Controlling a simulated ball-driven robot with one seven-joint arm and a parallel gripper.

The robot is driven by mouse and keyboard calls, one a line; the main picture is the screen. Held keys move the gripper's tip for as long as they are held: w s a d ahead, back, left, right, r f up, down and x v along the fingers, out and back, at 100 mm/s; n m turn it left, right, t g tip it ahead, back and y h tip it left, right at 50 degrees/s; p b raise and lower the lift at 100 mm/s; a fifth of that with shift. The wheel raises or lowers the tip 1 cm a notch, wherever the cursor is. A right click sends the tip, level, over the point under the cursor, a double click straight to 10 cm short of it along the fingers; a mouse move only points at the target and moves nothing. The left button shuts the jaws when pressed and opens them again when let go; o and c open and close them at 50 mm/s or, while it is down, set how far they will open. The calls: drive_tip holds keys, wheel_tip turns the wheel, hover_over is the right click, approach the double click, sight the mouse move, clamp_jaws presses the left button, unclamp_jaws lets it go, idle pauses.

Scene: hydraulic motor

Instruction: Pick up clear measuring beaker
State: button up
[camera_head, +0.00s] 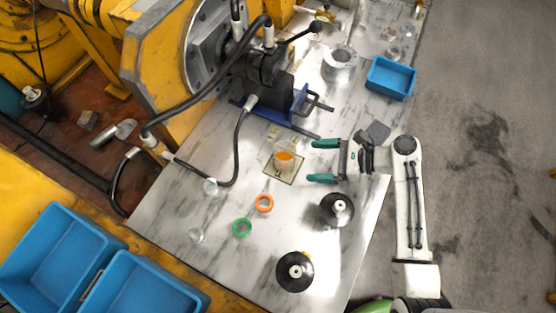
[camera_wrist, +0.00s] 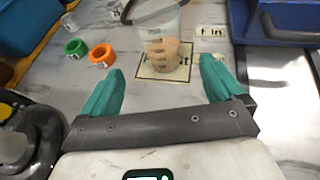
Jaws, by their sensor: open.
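A clear measuring beaker (camera_head: 285,161) with orange contents stands upright on a small square mat (camera_head: 285,177) on the table. In the wrist view the clear beaker (camera_wrist: 165,44) is just beyond my fingertips, roughly centred between them, with tan-orange contents near its bottom. My gripper (camera_head: 312,162) is open and empty, its two teal fingers pointing left at the beaker from the right. In the wrist view the fingers of my gripper (camera_wrist: 161,65) are spread wide. The beaker looks apart from both fingers. Its top is cut off in the wrist view.
Orange (camera_head: 264,203) and green (camera_head: 242,228) rings lie left of my gripper. Small clear containers (camera_head: 210,186) stand nearby. Two dark round objects (camera_head: 337,209) (camera_head: 295,271) stand in front. A hydraulic motor with hoses (camera_head: 267,68) and a blue bin (camera_head: 391,78) are behind.

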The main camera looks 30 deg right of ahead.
sight(284, 158)
drive_tip(key=x, duration=0.5)
drive_tip(key=shift+w+a, duration=0.1)
drive_tip(key=shift+x, duration=2.6)
drive_tip(key=shift+w+f, duration=0.15)
drive_tip(key=c, duration=1.1)
